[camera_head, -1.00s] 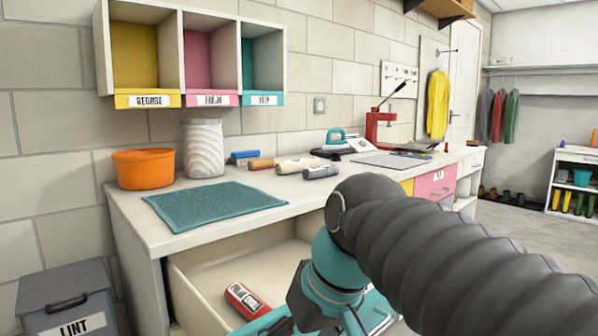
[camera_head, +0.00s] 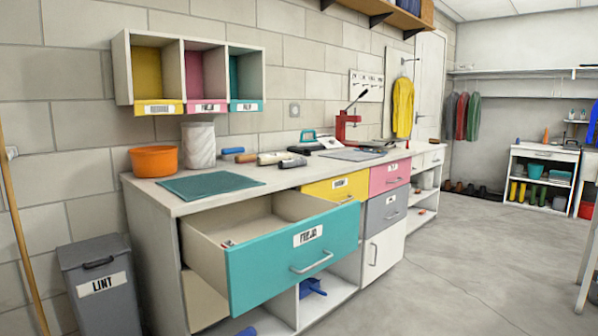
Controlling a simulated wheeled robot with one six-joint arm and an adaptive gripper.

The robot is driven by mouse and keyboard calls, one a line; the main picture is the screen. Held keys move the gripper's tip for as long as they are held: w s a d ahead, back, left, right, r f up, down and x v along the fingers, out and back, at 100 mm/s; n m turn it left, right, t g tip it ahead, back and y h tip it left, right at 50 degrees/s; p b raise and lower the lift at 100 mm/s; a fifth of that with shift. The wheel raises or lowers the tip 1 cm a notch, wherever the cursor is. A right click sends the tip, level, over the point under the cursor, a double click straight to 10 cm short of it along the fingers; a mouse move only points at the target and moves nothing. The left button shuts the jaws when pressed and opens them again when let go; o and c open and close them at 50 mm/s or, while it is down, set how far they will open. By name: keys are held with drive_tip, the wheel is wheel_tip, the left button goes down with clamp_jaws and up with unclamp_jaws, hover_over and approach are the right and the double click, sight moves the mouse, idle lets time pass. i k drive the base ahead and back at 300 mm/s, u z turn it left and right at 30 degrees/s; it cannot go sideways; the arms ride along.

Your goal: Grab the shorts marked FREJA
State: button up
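No shorts can be made out in the head view. A teal-fronted drawer (camera_head: 292,262) with a white label (camera_head: 307,235) that seems to read FREJA is pulled well open from the workbench. Most of its floor is hidden behind the teal front; only a small bit of something (camera_head: 230,243) shows at its left inner side. Three open cubbies in yellow (camera_head: 156,75), pink (camera_head: 206,77) and teal (camera_head: 245,77) hang on the wall and look empty from here. The pink and teal cubby labels are too blurred to read surely. My gripper is not in view.
The bench top (camera_head: 170,200) holds an orange bowl (camera_head: 153,160), a white vase (camera_head: 199,145), a teal mat (camera_head: 210,186) and rolls. A grey LINT bin (camera_head: 100,283) stands at left. The open drawer juts over the floor. Grey floor (camera_head: 460,270) is clear at right.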

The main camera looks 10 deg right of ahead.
sight(294, 162)
drive_tip(key=z, duration=0.95)
drive_tip(key=i, duration=0.75)
drive_tip(key=u, duration=0.55)
drive_tip(key=i, duration=0.55)
drive_tip(key=u, duration=0.55)
